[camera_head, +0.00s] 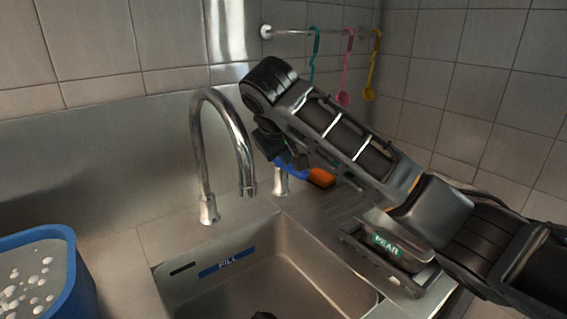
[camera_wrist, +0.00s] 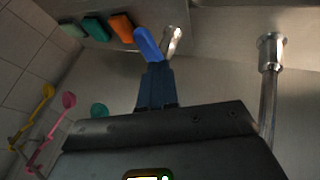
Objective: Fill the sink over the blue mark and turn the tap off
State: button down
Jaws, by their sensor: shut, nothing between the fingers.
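The steel sink (camera_head: 330,296) is in the head view, with the blue FILL mark (camera_head: 227,262) uncovered on its back wall. No water is seen covering the mark. The curved spout (camera_head: 203,150) stands behind the sink, and no stream shows below its mouth. Its base post also shows in the wrist view (camera_wrist: 269,75). The tap is a short steel post (camera_head: 280,183) with a blue lever (camera_head: 289,165); the lever also shows in the wrist view (camera_wrist: 147,44). My gripper (camera_wrist: 156,68) is shut and empty, its tips close to the lever; whether they touch it I cannot tell.
Several coloured utensils hang from a rail (camera_head: 290,32). A blue tub (camera_head: 72,262) stands at left. A PEAR label (camera_head: 386,246) shows at right, under my arm.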

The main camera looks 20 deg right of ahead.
aim_at(301, 173)
jog(key=p+x, duration=0.1)
jog(key=x, duration=0.9)
jog(key=shift+s+d, duration=0.1)
jog(key=shift+d, duration=0.1)
jog(key=shift+d+r+n+t+y+p, duration=0.1)
jog(key=shift+d+n+t+y+p, duration=0.2)
jog(key=shift+d+n+y+p, duration=0.9)
jog(key=w+d+n+y+b, duration=0.4)
jog(key=d+n, duration=0.3)
jog(key=n, duration=0.1)
jog(key=shift+w, duration=0.25)
jog(key=shift+d+r, duration=0.1)
jog(key=shift+r, duration=0.05)
